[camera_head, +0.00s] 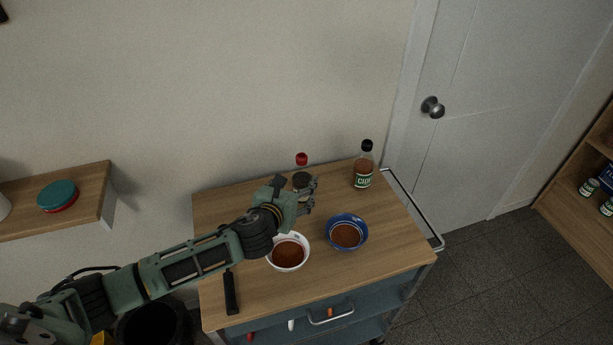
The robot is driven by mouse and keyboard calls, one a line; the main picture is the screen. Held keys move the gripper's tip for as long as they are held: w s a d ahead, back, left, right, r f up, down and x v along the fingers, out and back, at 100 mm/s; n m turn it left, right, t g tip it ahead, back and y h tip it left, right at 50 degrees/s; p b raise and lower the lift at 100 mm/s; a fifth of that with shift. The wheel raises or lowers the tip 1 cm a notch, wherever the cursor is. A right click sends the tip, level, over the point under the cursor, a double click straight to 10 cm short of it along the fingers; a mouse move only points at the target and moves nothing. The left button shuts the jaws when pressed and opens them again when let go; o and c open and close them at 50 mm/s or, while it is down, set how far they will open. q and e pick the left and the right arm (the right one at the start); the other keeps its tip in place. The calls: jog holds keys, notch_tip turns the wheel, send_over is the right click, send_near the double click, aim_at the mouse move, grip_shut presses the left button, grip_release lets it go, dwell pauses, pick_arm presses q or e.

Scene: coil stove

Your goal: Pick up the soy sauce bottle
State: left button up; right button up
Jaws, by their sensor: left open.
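A bottle with a red cap (302,160) and a dark lower part stands near the back edge of the cart top, by the wall. It looks like the soy sauce bottle, but I cannot read a label. My left gripper (312,195) reaches in from the left. It is open, with its fingers pointing right, and it overlaps the lower part of the red-capped bottle. I cannot tell whether the fingers touch the bottle. My right gripper is not in view.
A black-capped bottle (363,168) with a green label stands to the right on the wooden cart top (385,255). A white bowl (272,262) and a blue bowl (362,233), both with brown contents, sit in front. A black-handled utensil (231,292) lies front left.

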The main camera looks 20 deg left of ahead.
aim_at(299, 183)
pick_arm(q)
jog(key=shift+w+f, duration=0.15)
jog(key=shift+w, duration=0.2)
jog(key=shift+d, duration=0.1)
jog(key=shift+w+d+f+p, duration=0.15)
jog(key=shift+w+p, duration=0.3)
jog(key=shift+w, duration=0.45)
jog(key=shift+x, duration=1.25)
jog(key=shift+w+f, duration=0.25)
jog(key=shift+w, duration=0.15)
jog(key=c, duration=1.7)
jog(key=shift+r, duration=0.1)
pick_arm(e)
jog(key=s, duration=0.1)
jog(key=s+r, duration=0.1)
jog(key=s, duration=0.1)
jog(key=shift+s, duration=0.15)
